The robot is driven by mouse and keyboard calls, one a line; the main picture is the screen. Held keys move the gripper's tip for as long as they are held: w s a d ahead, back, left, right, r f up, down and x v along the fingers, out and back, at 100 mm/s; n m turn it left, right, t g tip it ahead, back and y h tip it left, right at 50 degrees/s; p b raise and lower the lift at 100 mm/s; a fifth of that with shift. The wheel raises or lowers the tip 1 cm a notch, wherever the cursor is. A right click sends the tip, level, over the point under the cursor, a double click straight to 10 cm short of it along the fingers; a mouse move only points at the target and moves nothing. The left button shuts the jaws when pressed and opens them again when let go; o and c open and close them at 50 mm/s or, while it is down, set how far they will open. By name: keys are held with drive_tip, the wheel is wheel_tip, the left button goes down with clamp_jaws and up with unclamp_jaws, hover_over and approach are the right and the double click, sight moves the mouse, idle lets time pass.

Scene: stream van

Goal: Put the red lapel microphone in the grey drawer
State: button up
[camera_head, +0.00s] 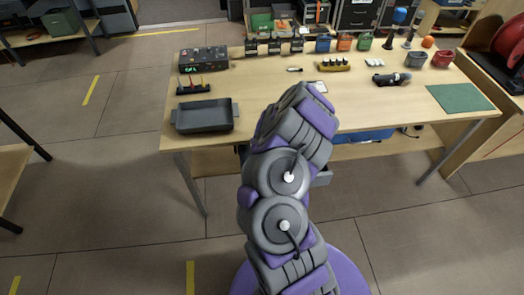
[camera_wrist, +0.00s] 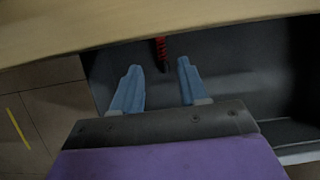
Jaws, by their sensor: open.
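The red lapel microphone (camera_wrist: 161,50) shows in the wrist view as a thin red and black ribbed piece. It is over the dark floor of the grey drawer (camera_wrist: 235,72), just beyond the gap between my fingertips, and its far end is hidden by the table edge. It appears to lie in the drawer. My gripper (camera_wrist: 159,68) is open, with its two blue fingers apart on either side of the line to the microphone and touching nothing that I can see. In the head view my arm hides the gripper and most of the drawer; a grey drawer corner (camera_head: 322,178) shows.
The wooden table (camera_head: 245,130) overhangs the drawer in the wrist view. On it are a dark tray (camera_head: 204,116), a black mixer box (camera_head: 203,60), a green mat (camera_head: 459,98) and a black handheld device (camera_head: 392,79). A blue bin (camera_head: 363,136) is under the table.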

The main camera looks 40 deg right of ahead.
drive_tip(key=w+a+r+n+t+y, duration=0.1)
drive_tip(key=w+a+r+n+t, duration=0.1)
drive_tip(key=w+a+r+n, duration=0.5)
drive_tip(key=a+r+n+t+y, duration=0.15)
drive_tip(key=a+r, duration=0.35)
drive_tip(key=r, duration=0.6)
drive_tip(key=w+a+r+n+t+y, duration=0.2)
drive_tip(key=w+a+r+n+t, duration=0.15)
drive_tip(key=a+r, duration=0.35)
drive_tip(key=s+a+r+n+g+y, duration=0.2)
drive_tip(key=s+a+r+n+y, duration=0.25)
drive_tip(key=a+r+n, duration=0.95)
drive_tip(key=s+a+n+g, duration=0.3)
drive_tip(key=s+a+n, duration=0.2)
drive_tip(key=s, duration=0.5)
drive_tip(key=s+a+n+g, duration=0.3)
drive_tip(key=s+a+n, duration=0.15)
drive_tip(key=s, duration=0.55)
drive_tip(key=s+d+f+n+g+h, duration=0.1)
drive_tip(key=s+d+n+h, duration=0.1)
drive_tip(key=s, duration=0.4)
drive_tip(key=s+d+f+n+g+h, duration=0.1)
drive_tip(key=s+d+n+g+h, duration=0.1)
drive_tip(key=s+d, duration=0.3)
drive_tip(key=s+d+f+n+g+h, duration=0.1)
drive_tip(key=s+d, duration=0.3)
drive_tip(key=s, duration=0.5)
drive_tip(key=shift+s+d+n+g+h+p, duration=0.3)
drive_tip(key=shift+n+h+p, duration=0.15)
drive_tip(key=shift+n+h, duration=0.45)
